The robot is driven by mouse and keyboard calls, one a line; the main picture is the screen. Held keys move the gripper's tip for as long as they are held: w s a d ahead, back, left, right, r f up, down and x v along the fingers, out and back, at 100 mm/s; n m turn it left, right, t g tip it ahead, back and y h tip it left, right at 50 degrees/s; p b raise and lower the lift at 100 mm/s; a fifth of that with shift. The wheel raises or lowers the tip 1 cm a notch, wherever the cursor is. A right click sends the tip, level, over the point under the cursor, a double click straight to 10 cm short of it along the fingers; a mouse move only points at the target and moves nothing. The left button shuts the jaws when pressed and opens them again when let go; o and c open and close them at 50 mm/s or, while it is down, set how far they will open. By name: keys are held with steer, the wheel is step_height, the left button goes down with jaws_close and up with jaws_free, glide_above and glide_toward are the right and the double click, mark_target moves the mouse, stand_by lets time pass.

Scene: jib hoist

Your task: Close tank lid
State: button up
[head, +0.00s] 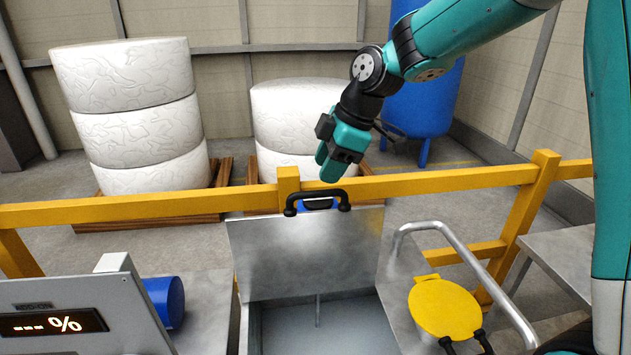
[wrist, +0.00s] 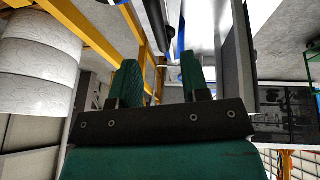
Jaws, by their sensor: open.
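The tank lid (head: 305,255) is a flat grey metal panel, standing open and nearly upright at the back of the tank (head: 275,328) in the head view. A black handle (head: 345,194) with a blue piece inside it sits on the lid's top edge. The tank's opening is uncovered, with a thin rod rising inside. My gripper (head: 328,168) is open and points down just above the handle. Whether it touches the handle cannot be told. In the wrist view the green fingers (wrist: 161,78) are apart, with a black bar, likely the handle, beyond them.
A yellow railing (head: 430,184) runs behind the lid. A bent metal tube (head: 465,255) and a yellow round cover (head: 445,307) stand right of the tank. A percent display (head: 55,323) and a blue cylinder (head: 165,303) are at left. White stacked rolls (head: 135,120) stand behind the railing.

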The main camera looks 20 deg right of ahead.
mark_target(316, 191)
steer(key=shift+p+x, duration=0.5)
steer(key=shift+x, duration=2.3)
jaws_close()
